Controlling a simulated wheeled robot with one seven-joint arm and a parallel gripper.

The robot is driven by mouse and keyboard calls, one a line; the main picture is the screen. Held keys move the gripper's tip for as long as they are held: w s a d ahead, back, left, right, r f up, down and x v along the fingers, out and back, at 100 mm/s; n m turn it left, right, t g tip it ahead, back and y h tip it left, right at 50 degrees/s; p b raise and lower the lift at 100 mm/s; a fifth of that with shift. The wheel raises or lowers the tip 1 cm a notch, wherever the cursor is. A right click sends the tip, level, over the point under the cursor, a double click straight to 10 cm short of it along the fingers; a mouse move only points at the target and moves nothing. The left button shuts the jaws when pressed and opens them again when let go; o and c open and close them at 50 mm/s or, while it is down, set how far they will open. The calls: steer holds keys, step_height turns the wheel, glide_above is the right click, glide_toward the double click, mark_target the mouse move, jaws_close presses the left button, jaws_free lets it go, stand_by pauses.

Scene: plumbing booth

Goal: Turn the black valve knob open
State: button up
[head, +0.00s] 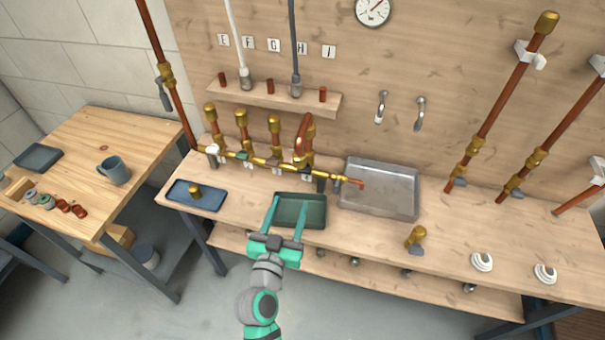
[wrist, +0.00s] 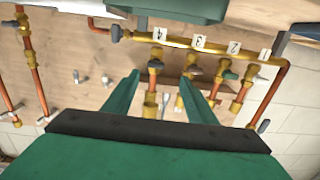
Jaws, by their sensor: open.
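A brass manifold (head: 265,165) with several valve branches runs along the back of the bench. It also shows in the wrist view (wrist: 210,50), with number tags 1 to 4. A dark knob-like part (wrist: 155,64) sits on the branch by tag 4, and another dark part (wrist: 115,33) is at the manifold's end. In the head view a dark part (head: 320,182) hangs below the manifold's right end. My gripper (head: 288,203) is open and empty over the dark green tray (head: 300,222), in front of the manifold. It touches no valve.
A blue tray (head: 215,202) with a brass fitting is at left. A brass fitting (head: 416,236) and white discs (head: 482,262) are farther right. A shelf (head: 300,98) is above.

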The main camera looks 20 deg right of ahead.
mark_target(304, 172)
steer(key=shift+h, duration=0.3)
steer(key=x, duration=0.8)
steer(key=r+x, duration=0.1)
steer(key=x, duration=0.3)
steer(key=shift+s+d+r, duration=0.1)
steer(key=shift+s+d, duration=0.05)
steer(key=c, duration=0.8)
steer(key=shift+c, duration=1.4)
